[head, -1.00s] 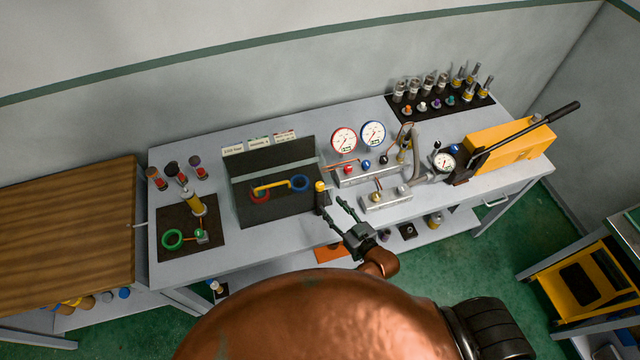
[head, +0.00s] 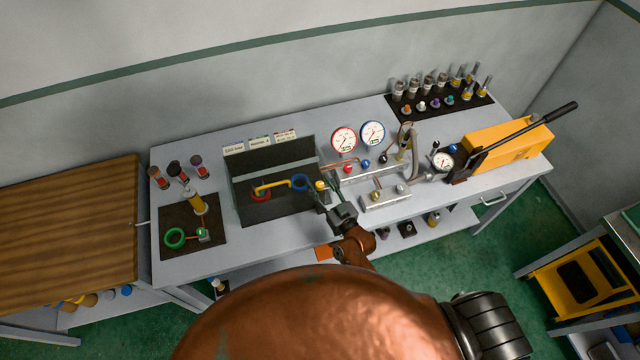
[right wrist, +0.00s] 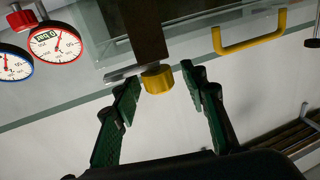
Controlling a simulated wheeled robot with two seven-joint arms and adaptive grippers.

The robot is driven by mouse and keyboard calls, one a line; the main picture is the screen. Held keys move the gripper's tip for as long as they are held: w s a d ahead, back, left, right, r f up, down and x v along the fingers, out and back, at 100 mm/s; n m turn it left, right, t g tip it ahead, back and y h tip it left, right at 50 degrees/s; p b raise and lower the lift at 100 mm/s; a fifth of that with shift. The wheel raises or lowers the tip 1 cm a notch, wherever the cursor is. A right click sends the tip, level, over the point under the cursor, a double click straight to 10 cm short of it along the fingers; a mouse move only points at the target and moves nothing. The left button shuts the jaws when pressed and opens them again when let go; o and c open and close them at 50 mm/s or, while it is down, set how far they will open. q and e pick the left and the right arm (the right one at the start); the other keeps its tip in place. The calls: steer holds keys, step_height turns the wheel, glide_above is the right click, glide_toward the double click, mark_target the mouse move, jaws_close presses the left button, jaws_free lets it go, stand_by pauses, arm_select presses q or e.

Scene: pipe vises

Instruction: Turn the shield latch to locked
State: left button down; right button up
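The shield latch is a yellow knob (head: 320,185) at the right edge of the dark vise stand on the bench. In the right wrist view the yellow knob (right wrist: 157,79) sits at the end of a dark bar, between the fingertips and slightly beyond them. My right gripper (head: 326,192) is open around the knob's sides, with gaps visible on both sides. Its green-padded fingers also show in the right wrist view (right wrist: 160,84). The clear shield has a yellow handle (head: 272,187), also in the right wrist view (right wrist: 250,45). My left gripper is not in view.
Two round gauges, one red-rimmed (head: 344,140) and one blue-rimmed (head: 373,134), stand right of the latch, behind a metal manifold. A yellow hand pump (head: 510,147) is farther right. A black mat (head: 218,240) with a green ring lies at the left.

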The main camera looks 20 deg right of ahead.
steer(key=shift+c, duration=0.7)
jaws_close()
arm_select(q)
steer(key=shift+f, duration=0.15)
